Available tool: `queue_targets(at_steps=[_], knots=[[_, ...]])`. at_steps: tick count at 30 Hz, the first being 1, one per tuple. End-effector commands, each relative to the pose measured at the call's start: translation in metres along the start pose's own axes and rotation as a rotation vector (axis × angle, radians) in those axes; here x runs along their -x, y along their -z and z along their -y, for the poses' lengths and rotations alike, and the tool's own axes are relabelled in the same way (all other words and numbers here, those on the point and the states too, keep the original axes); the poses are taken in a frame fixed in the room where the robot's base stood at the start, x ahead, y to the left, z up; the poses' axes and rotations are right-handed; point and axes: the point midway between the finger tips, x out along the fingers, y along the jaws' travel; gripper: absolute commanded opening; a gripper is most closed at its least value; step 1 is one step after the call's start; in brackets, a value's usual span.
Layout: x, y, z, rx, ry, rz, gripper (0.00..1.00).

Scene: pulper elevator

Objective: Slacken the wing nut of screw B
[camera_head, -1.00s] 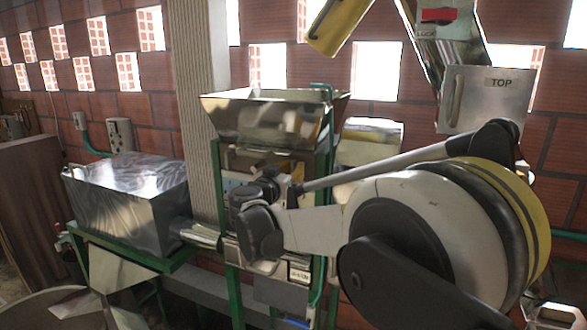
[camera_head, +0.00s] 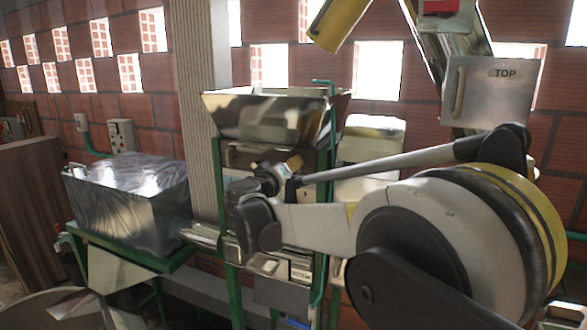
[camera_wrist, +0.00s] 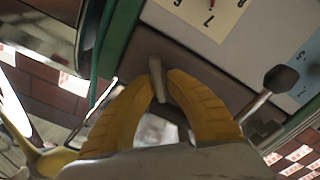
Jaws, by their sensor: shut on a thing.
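In the wrist view, the two yellow fingers of my gripper (camera_wrist: 161,76) are closed on a small grey wing nut (camera_wrist: 157,88), whose wing shows upright between the fingertips. It sits in front of a brown-grey metal plate (camera_wrist: 205,75) on the machine. No letter shows there, so I cannot tell from the picture which screw it is. In the head view, my wrist is in front of the machine's front, below the metal hopper (camera_head: 268,115), and hides the nut.
A dark knob on a rod (camera_wrist: 280,79) stands right of my fingers, near number scales (camera_wrist: 205,15). A green frame post (camera_wrist: 118,40) runs close on the left. A metal tank (camera_head: 130,205) stands left, and a "TOP" panel (camera_head: 490,95) hangs upper right.

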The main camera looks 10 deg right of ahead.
Motion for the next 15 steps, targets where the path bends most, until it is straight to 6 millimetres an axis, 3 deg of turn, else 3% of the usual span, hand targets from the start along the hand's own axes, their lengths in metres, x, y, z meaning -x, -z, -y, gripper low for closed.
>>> queue_targets(at_steps=[15], knots=[[-0.0002,-0.0021,0.0045,0.483,0.0,0.001,0.0]])
